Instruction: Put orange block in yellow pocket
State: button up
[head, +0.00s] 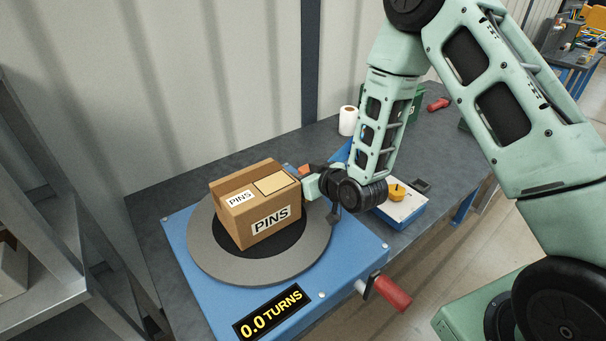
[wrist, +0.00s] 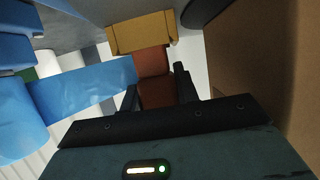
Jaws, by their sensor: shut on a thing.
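My gripper (head: 312,180) is at the right rear edge of the cardboard box marked PINS (head: 250,208), partly hidden by my arm. It is shut on the orange block (head: 304,170), of which a small part shows. In the wrist view the block (wrist: 154,82) looks red-brown between the two dark fingers. An ochre-yellow piece (wrist: 140,34) shows at its far end; I cannot tell whether this is the yellow pocket or part of the block. In the wrist view the box's brown wall (wrist: 255,50) stands close on the right.
The box sits on a grey turntable (head: 205,253) on a blue base (head: 330,275) with a red-handled crank (head: 391,293). The counter (head: 270,311) reads 0.0 TURNS. A yellow knob-like part (head: 397,190) sits on a white-topped blue box to the right. A white roll (head: 347,121) stands behind.

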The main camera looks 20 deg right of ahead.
jog(key=shift+f+b, duration=0.5)
jog(key=o, duration=1)
jog(key=shift+c, duration=0.2)
jog(key=shift+r, duration=0.1)
